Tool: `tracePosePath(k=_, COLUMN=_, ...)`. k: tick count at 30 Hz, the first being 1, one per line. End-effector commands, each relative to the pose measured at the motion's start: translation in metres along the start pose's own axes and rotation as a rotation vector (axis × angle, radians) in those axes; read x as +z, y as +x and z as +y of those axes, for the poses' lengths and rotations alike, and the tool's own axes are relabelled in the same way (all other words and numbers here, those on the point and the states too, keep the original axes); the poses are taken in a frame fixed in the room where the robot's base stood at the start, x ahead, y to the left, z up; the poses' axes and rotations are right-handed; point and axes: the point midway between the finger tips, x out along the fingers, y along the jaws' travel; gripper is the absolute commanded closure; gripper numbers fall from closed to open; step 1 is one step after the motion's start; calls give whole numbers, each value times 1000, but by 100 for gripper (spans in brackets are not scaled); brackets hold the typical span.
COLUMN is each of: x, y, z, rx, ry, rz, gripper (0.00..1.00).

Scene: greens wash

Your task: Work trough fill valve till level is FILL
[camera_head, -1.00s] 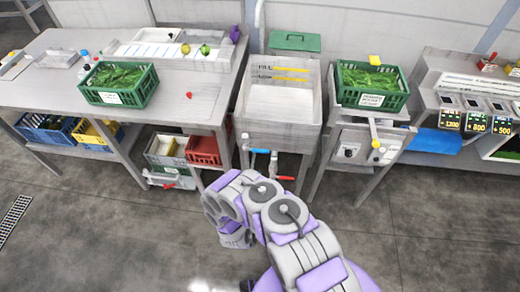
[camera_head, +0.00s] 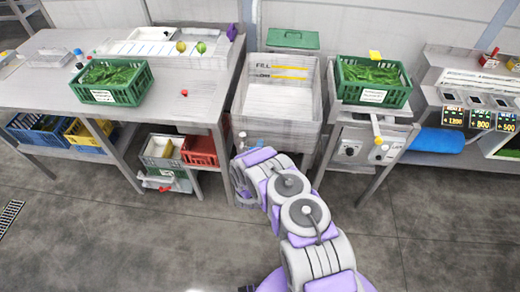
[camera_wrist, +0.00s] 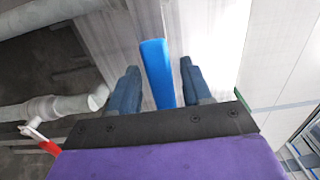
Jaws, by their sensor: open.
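The wash trough (camera_head: 278,129) stands in the middle of the head view, with a FILL line (camera_head: 289,67) above a LOW line (camera_head: 289,77) on its back wall. Its inside looks pale, and I cannot make out a water level. A blue valve handle (camera_wrist: 157,72) stands between the fingers of my gripper (camera_wrist: 160,82) in the wrist view, with a gap on each side. My gripper is open. A red valve handle (camera_wrist: 49,147) sits on a pipe to the left in that view. In the head view, my arm hides most of the piping under the trough.
Grey pipes (camera_wrist: 45,108) run left of the fingers in the wrist view. A bench (camera_head: 195,108) with a green crate of greens (camera_head: 113,96) stands left of the trough. Another green crate (camera_head: 373,95) stands to its right. The floor in front is open.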

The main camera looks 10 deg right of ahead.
Motion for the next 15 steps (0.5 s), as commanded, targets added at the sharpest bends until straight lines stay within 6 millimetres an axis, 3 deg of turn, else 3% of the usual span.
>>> tracePosePath(k=4, x=0, y=10, z=0, rx=-2, ry=0, rz=-1, gripper=51)
tracePosePath(k=13, x=0, y=12, z=-1, rx=-1, ry=-2, rz=-2, gripper=51)
tracePosePath(k=15, x=0, y=12, z=-1, rx=-1, ry=-1, rz=-2, gripper=56)
